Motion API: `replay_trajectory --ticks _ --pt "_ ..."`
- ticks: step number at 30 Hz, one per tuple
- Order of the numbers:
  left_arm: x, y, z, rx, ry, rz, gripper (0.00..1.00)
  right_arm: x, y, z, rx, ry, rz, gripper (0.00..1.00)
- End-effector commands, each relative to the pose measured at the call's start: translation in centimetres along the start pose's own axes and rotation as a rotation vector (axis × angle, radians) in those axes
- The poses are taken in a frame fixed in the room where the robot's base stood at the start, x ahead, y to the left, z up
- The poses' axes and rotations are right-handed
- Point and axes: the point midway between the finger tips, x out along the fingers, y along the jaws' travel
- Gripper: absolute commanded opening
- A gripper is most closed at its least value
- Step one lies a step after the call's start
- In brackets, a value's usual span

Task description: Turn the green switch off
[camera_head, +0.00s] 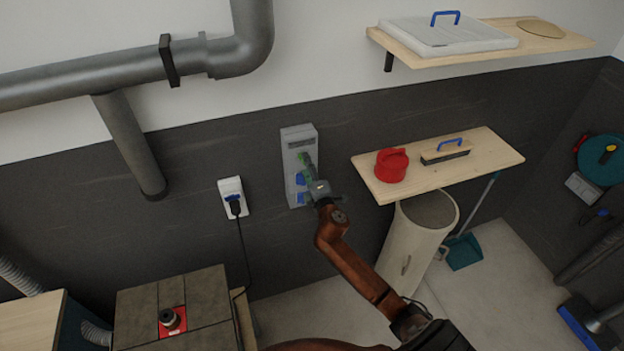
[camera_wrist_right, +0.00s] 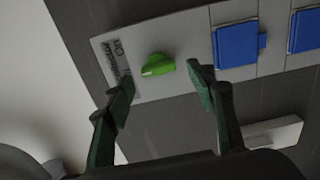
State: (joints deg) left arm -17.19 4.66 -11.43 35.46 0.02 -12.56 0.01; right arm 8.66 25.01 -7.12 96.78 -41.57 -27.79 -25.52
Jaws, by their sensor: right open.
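The green switch (camera_wrist_right: 157,65) is a small round knob with a raised grip on a grey wall panel (camera_head: 297,140). In the right wrist view it stands beside printed lettering, part of which reads "On". My right gripper (camera_wrist_right: 160,78) is open, with one green finger to each side of the knob in that view. I cannot tell whether either finger touches it. In the head view my right gripper (camera_head: 305,160) is at the panel and mostly hides the knob. My left gripper is not in view.
Blue socket covers (camera_wrist_right: 236,45) sit on the same panel beside the knob. A white socket (camera_head: 231,198) with a plugged cable is to the left. A wooden shelf (camera_head: 500,150) with a red canister (camera_head: 391,166) and a brush (camera_head: 446,152) juts out at the right, near my arm.

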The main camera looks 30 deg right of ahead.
Motion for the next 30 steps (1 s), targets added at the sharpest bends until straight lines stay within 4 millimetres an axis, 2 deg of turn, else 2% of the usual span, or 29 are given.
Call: replay_trajectory --ticks 6,13,19,30 --pt "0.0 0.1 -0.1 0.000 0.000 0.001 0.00 -4.9 -0.2 0.0 0.001 0.001 -0.002 0.51" --pt "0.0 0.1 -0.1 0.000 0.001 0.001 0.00 -8.4 -0.1 0.0 0.001 0.001 -0.002 0.51" --pt "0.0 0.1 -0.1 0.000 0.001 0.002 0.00 -9.4 0.0 0.0 0.000 0.001 -0.001 0.51" --pt "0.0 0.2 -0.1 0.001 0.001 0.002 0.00 -9.4 0.0 0.0 0.000 0.001 -0.001 0.51"
